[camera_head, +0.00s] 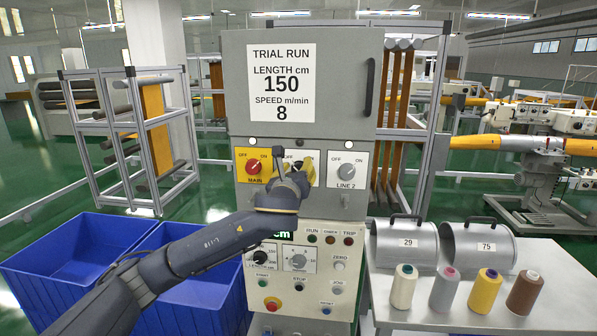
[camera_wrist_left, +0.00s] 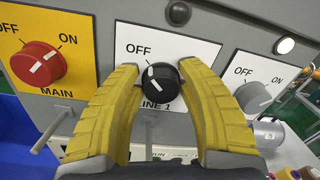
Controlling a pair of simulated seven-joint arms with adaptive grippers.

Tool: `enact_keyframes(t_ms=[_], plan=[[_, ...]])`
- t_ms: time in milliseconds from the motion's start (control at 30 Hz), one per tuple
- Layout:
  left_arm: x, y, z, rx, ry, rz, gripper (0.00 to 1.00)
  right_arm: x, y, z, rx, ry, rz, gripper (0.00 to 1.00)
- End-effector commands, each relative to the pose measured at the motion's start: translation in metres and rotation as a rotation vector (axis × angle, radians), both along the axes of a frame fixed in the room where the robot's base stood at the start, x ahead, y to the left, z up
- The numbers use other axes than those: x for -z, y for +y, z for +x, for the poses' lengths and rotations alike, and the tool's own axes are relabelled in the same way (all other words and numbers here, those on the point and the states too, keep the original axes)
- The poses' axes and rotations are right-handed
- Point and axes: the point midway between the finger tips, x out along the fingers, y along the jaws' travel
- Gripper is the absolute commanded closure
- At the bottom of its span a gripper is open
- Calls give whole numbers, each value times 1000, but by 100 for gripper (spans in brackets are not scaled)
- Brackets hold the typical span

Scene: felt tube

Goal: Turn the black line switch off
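The black line switch (camera_wrist_left: 162,84) is a round knob on a white plate (camera_wrist_left: 185,50) marked OFF and LINE 1. Its white mark sits at the knob's upper left, on the OFF side. In the wrist view, the yellow fingers of my left gripper (camera_wrist_left: 160,75) lie close on both sides of the knob and appear shut on it. The head view shows my left gripper (camera_head: 298,168) in front of that plate, hiding most of it and the knob. My right gripper is not in view.
Left of it is the red MAIN knob (camera_wrist_left: 38,63) on a yellow plate, its mark toward ON. Right of it is the grey LINE 2 knob (camera_wrist_left: 254,98). Lower controls include the green START button (camera_head: 251,274). Blue bins (camera_head: 195,300) and a table (camera_head: 540,265) flank the cabinet.

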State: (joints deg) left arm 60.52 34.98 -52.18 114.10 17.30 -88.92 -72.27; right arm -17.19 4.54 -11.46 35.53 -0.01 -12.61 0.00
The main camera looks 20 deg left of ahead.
Motion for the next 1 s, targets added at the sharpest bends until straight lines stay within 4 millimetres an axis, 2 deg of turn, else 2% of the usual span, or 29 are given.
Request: enact_keyframes(t_ms=[33, 167, 433, 567, 1000], plan=[[1, 0, 0, 1, 2, 1, 56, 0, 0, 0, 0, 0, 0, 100], [2, -1, 0, 2, 4, 1, 41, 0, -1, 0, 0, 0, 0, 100], [3, -1, -1, 3, 5, 2, 41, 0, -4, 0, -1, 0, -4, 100], [3, -3, -8, 4, 5, 2, 41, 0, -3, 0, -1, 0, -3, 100], [4, -10, -80, 6, 4, 1, 41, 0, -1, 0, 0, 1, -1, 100]])
